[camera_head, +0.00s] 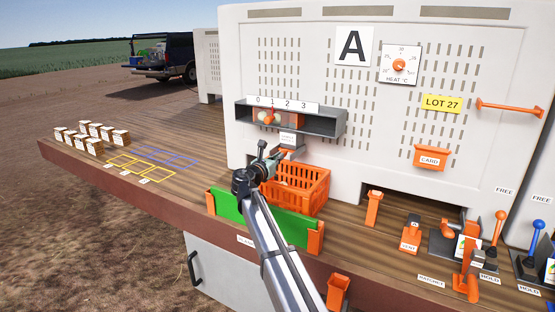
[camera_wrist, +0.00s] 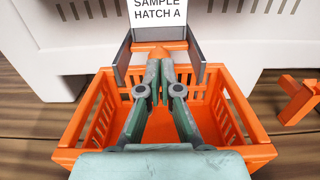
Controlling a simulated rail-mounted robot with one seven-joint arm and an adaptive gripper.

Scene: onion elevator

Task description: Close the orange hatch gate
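The sample hatch sits low on the white cabinet wall, under a white "SAMPLE HATCH A" sign (camera_wrist: 158,10). In the wrist view its orange gate (camera_wrist: 150,46) shows between grey side walls, just ahead of my fingertips. My gripper (camera_wrist: 160,66) has its two fingers together, with nothing visible between them. I cannot tell whether the tips touch the gate. In the head view my gripper (camera_head: 276,157) is in front of the hatch, above an orange crate (camera_head: 312,192). The crate stands below the hatch, and my gripper hides much of its inside.
A grey shelf (camera_head: 325,122) numbered 0 to 3 juts out above the hatch. A green panel with orange ends (camera_head: 290,226) stands in front of the crate. An orange post (camera_head: 373,208) and several levers stand to the right. Small boxes (camera_head: 92,137) stand at left.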

